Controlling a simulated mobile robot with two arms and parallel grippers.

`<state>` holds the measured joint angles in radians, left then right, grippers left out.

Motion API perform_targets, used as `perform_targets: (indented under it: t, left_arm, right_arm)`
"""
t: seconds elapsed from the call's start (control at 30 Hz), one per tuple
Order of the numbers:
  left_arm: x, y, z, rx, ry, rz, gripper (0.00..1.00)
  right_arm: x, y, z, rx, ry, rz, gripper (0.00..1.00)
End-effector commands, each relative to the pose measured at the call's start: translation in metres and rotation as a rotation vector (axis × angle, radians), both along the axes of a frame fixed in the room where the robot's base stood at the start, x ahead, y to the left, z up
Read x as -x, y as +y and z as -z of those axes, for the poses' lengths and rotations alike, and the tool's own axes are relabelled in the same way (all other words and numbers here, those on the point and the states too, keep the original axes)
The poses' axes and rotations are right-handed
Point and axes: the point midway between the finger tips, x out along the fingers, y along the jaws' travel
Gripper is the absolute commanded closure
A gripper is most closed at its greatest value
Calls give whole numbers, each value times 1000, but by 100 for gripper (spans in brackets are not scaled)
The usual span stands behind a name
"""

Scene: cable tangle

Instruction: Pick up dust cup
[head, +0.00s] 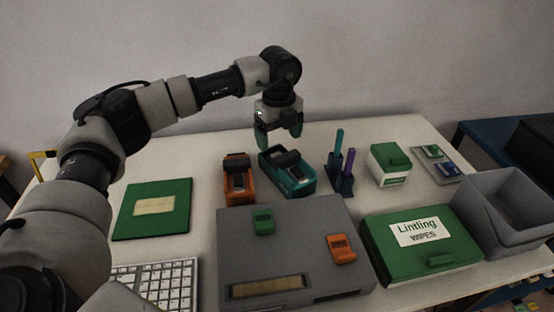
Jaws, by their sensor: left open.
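My left gripper (278,132) hangs pointing down over the back of the table, its fingers apart with nothing seen between them. It is above and behind a teal device (298,181) with a dark top. An orange device (240,184) with a dark top stands just left of the teal one. I cannot tell which thing is the dust cup; no part is clearly marked as one. My right gripper is out of view.
A dark blue holder (340,183) with upright sticks stands right of the teal device. A green-topped white box (390,173), a green wipes box (410,262) and a grey bin (508,198) are farther right. A large grey case (290,246) lies in front.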

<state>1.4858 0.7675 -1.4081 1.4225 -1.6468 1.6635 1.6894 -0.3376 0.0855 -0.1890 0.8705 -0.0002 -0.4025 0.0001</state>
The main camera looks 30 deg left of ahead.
Motion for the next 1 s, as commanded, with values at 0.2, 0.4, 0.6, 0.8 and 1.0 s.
perform_targets:
  t: [0.2,0.4,0.6,0.8,1.0]
  left_arm:
    - [-2,6,32,-1,1,-1,17]
    - [-2,6,38,-1,1,-1,17]
    - [-2,5,38,-1,1,-1,29]
    - [-2,5,37,0,0,-1,60]
    - [-2,5,37,0,0,-1,70]
  right_arm:
    - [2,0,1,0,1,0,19]
    - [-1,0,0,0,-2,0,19]
    - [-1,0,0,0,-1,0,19]
    - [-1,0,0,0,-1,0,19]
    - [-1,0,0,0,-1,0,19]
